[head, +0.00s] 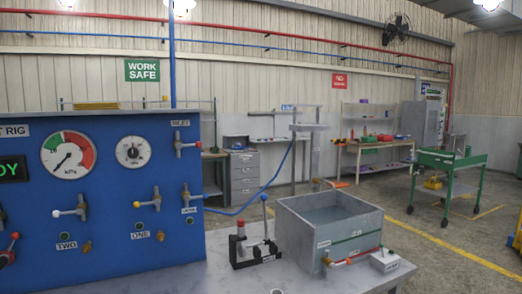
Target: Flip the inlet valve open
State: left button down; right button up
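A blue test rig panel (105,185) fills the left of the head view. Near its upper right corner is a small white INLET label (181,123). Neither of my grippers shows in this view, and nothing touches the valve.
More valves sit lower on the panel, labelled TWO (66,245) and ONE (140,235), below two round gauges. A grey table (215,275) carries a metal tank (330,222) and a black clamp stand (254,246). A blue hose (268,185) hangs behind. Space before the inlet valve looks clear.

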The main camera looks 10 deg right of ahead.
aim_at(198, 145)
jog(key=z, duration=0.45)
jog(key=i, duration=1.15)
jog(key=u, duration=0.25)
